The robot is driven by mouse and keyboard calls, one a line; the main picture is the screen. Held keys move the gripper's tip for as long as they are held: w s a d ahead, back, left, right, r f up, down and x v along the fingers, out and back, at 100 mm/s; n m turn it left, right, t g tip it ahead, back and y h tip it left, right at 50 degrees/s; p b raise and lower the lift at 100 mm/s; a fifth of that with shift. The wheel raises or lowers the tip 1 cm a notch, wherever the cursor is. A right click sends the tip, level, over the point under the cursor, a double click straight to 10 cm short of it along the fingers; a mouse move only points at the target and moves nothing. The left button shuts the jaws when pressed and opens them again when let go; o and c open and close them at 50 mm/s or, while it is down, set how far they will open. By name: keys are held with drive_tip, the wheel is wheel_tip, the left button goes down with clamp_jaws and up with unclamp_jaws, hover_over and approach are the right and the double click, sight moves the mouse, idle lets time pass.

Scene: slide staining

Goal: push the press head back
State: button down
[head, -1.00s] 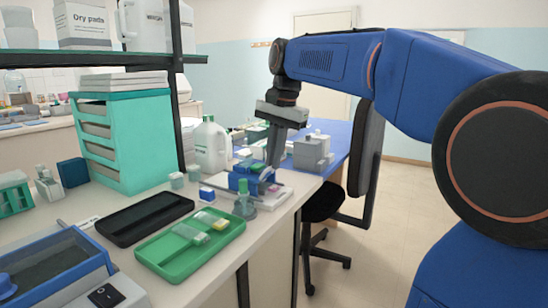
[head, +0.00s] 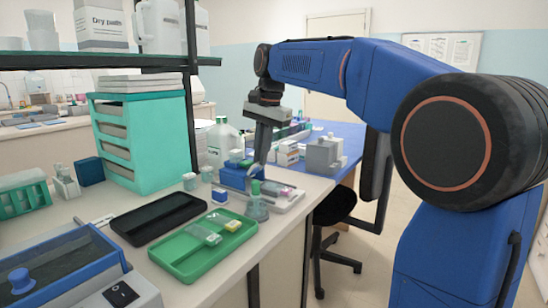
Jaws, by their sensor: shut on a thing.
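The press stands near the right end of the white counter. Its blue press head (head: 232,178) sits at the left end of the pale base (head: 285,203). My gripper (head: 257,162) reaches down from above right, with its fingers at the right side of the blue head. The gripper is shut on the press head; the exact contact is small and partly hidden by the fingers and a green-capped bottle in front.
A green-capped flask (head: 257,209) stands just in front of the press. A green tray (head: 190,262) with slide boxes and a black tray (head: 158,217) lie nearer. A white jug (head: 222,146) and a teal drawer unit (head: 143,145) stand behind.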

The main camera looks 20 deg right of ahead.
drive_tip(key=shift+w+a+r, duration=0.1)
drive_tip(key=shift+w+a, duration=0.05)
drive_tip(key=shift+w, duration=0.1)
drive_tip(key=c, duration=1.9)
unclamp_jaws()
drive_tip(key=shift+w, duration=0.1)
wheel_tip(320, 180, up, 17)
drive_tip(key=s+d, duration=0.1)
drive_tip(key=s, duration=0.1)
drive_tip(key=shift+s+d, duration=0.35)
drive_tip(key=shift+d, duration=0.05)
drive_tip(key=s+d+f+n+t, duration=0.1)
drive_tip(key=s+f+n, duration=0.2)
drive_tip(key=s+f, duration=0.7)
drive_tip(key=s+d+f+n+t, duration=0.1)
drive_tip(key=s+f+n, duration=0.3)
drive_tip(key=s+f, duration=0.7)
drive_tip(key=s+d+f+n+t+h, duration=0.1)
drive_tip(key=s+f, duration=0.9)
drive_tip(key=f, duration=1.1)
drive_tip(key=d+n, duration=0.1)
drive_tip(key=n, duration=0.1)
drive_tip(key=shift+s+n, duration=0.2)
drive_tip(key=shift+n, duration=0.1)
